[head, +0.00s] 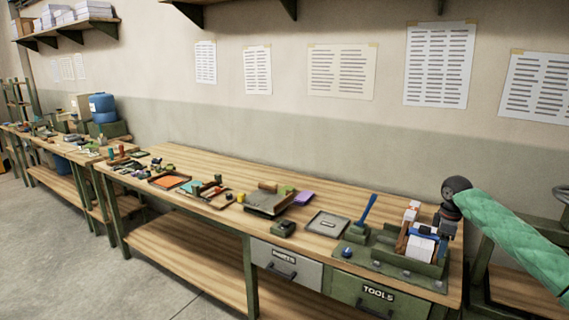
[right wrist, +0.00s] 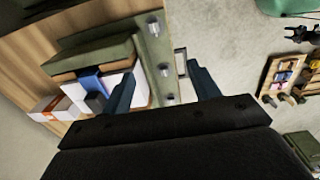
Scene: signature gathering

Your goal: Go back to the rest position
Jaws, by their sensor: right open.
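My right arm reaches in from the right in the head view, in a green sleeve. My right gripper (head: 448,218) hangs at the right end of the workbench, by a green tray holding white boxes and a blue item (head: 428,232). In the right wrist view the two dark fingers of the right gripper (right wrist: 162,74) stand apart with nothing held between them. White boxes (right wrist: 68,108) and the blue item (right wrist: 91,80) lie left of the fingers there, partly covered by one finger. My left gripper is in neither view.
The long wooden workbench (head: 340,195) carries a grey tray (head: 327,224), a blue-handled tool (head: 367,210) and several small items. Drawers (head: 378,294) sit under its front edge. Papers (head: 440,65) hang on the wall. Open floor (head: 70,255) lies at the left front.

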